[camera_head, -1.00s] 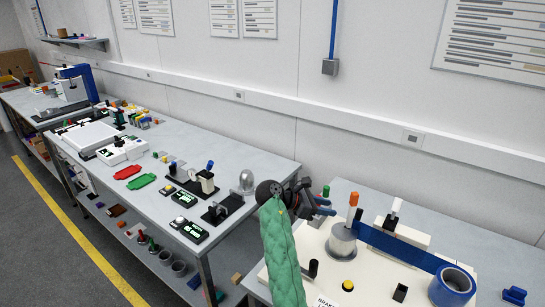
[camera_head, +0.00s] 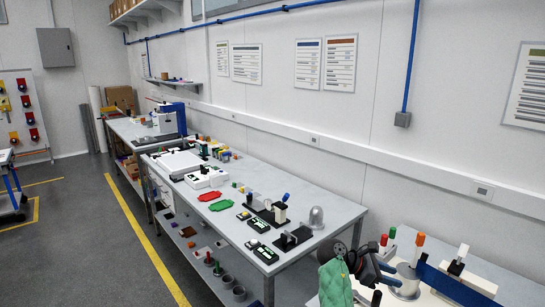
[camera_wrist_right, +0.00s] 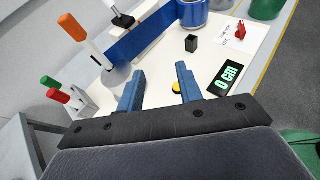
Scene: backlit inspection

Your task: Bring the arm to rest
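My right gripper (camera_head: 390,274) is at the lower right of the head view, at the end of my green-sleeved arm. In the right wrist view its two blue fingers (camera_wrist_right: 158,75) stand apart with nothing between them, so it is open. It is above the right-hand bench (camera_head: 497,283), near a grey round holder (camera_head: 407,282) with an orange-topped tool (camera_head: 420,239). My left gripper is not in view.
A long bench (camera_head: 335,212) to the left carries a silver dome (camera_head: 316,217), red (camera_head: 215,195) and green (camera_head: 221,205) plates and several devices. Red- and green-topped tools (camera_wrist_right: 52,83) stand close to my right gripper.

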